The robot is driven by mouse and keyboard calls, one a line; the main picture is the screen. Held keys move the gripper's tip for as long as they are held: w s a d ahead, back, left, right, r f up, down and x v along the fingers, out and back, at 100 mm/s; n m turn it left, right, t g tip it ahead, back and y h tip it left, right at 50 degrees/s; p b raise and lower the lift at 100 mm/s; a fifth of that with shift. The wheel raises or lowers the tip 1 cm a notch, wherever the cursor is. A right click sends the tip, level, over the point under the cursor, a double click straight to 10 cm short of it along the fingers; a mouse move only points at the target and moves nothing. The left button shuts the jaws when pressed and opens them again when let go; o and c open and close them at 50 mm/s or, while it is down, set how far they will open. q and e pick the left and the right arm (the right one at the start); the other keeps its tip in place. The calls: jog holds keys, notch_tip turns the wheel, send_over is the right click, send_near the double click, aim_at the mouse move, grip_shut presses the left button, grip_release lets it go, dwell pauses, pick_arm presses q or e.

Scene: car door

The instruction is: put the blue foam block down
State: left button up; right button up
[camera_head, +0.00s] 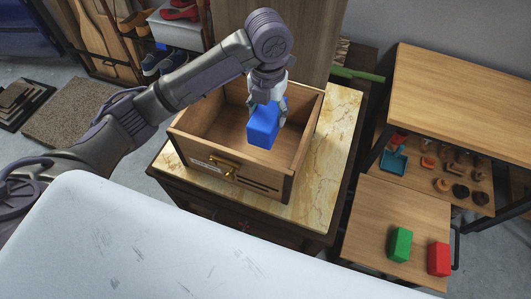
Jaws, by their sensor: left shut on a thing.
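The blue foam block (263,127) hangs tilted in my left gripper (267,109), which is shut on it. The gripper points down over the right part of an open wooden drawer box (191,149). The block appears to be above the box floor, and I cannot tell whether it touches anything. The box has a brass handle on its front and sits on a marble-topped cabinet (330,150). My right gripper does not show.
A green block (400,245) and a red block (438,259) stand on a small wooden table (380,215) at the right. A larger table (460,95) is behind it, with small items on a shelf beneath. A white surface (130,245) fills the lower left.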

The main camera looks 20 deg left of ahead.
pick_arm(q)
notch_tip(320, 180, down, 20)
jog(key=shift+w+r+p, duration=0.1)
jog(key=shift+w+p, duration=0.05)
jog(key=shift+p, duration=0.9)
jog(key=shift+f, duration=0.4)
jog(key=shift+f, duration=0.1)
jog(key=o, duration=1.2)
jog(key=shift+c, duration=0.2)
